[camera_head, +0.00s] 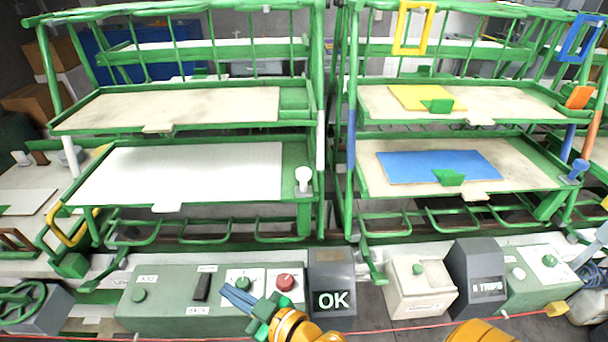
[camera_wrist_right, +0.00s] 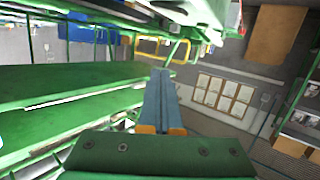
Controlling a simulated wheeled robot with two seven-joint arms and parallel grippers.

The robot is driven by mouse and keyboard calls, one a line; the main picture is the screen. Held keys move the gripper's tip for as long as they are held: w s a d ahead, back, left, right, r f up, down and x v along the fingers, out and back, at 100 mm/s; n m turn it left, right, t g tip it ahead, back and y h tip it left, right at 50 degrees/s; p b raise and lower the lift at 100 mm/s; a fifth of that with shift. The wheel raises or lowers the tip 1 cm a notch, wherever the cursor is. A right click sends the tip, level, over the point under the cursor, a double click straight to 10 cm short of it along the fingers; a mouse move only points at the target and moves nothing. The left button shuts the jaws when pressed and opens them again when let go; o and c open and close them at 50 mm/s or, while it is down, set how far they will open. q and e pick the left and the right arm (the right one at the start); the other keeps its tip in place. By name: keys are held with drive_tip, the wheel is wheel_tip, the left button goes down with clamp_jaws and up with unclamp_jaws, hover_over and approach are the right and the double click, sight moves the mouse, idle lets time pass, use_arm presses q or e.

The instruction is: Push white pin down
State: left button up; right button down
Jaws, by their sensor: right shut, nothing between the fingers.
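The white pin (camera_head: 303,178) has a round white head and stands upright at the front right corner of the lower left shelf, beside its white panel (camera_head: 190,172). My right gripper (camera_head: 226,291) is below and to the left of the pin in the head view, in front of the control box and apart from the pin. Its slim blue-grey fingers are shut and empty. They also show in the right wrist view (camera_wrist_right: 160,78), pointing away from the camera. I cannot pick out the white pin with certainty in the right wrist view. My left gripper is not in view.
A green control box (camera_head: 165,308) with a red knob (camera_head: 285,282) and a dark "OK" display (camera_head: 332,285) stands along the front. The right rack has a blue panel (camera_head: 430,167) and a blue pin (camera_head: 578,168). Green rails (camera_head: 205,230) run below the shelves.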

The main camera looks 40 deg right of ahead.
drive_tip(key=w+d+r+m+t+h, duration=0.2)
drive_tip(key=d+r+m+t+h, duration=0.25)
drive_tip(key=r, duration=0.65)
drive_tip(key=s+d+r+m+h, duration=0.1)
drive_tip(key=d+r+m+h, duration=0.1)
drive_tip(key=d+h, duration=0.4)
drive_tip(key=s+d+r+m+h, duration=0.1)
drive_tip(key=d+r+m+h, duration=0.2)
drive_tip(key=d+m+h, duration=0.2)
drive_tip(key=shift+s+d+g+h, duration=0.4)
drive_tip(key=shift+d+h, duration=0.15)
drive_tip(key=shift+h, duration=0.2)
drive_tip(key=shift+r, duration=0.1)
wheel_tip(320, 180, up, 3)
drive_tip(key=p, duration=0.3)
hover_over(304, 175)
drive_tip(key=f+b, duration=0.2)
drive_tip(key=f, duration=0.1)
drive_tip(key=f+b, duration=0.1)
drive_tip(key=b, duration=0.1)
drive_tip(key=shift+s+a+f, duration=0.2)
drive_tip(key=shift+s+a, duration=0.05)
drive_tip(key=shift+s, duration=0.1)
